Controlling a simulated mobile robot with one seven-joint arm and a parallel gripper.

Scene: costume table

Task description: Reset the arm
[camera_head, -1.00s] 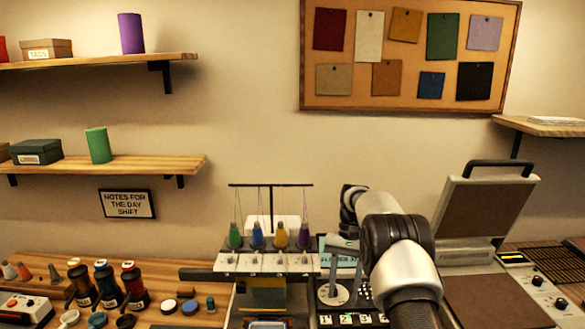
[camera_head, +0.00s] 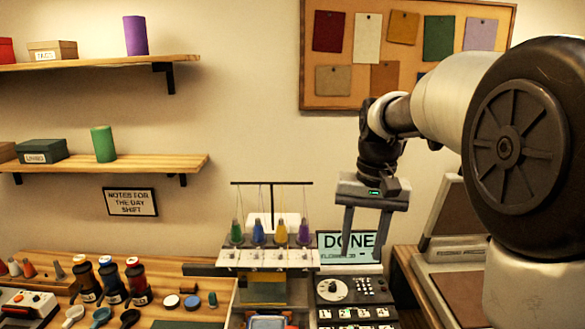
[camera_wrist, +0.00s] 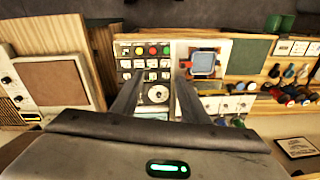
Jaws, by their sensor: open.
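My gripper (camera_head: 366,232) is open and empty, raised in front of the wall with its two fingers pointing down. It hangs over the embroidery machine's control panel (camera_head: 352,290) and partly covers the screen (camera_head: 334,241), which reads "DONE". In the wrist view my open gripper (camera_wrist: 155,84) points toward the panel's buttons and dial (camera_wrist: 158,93), with nothing between the fingers. My arm reaches in from the right of the head view and hides part of the pin board and the heat press.
The embroidery machine (camera_head: 267,258) carries several thread cones. A heat press (camera_head: 462,250) with raised lid stands at right. Wall shelves (camera_head: 100,163) are at left. The air before the middle wall is free.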

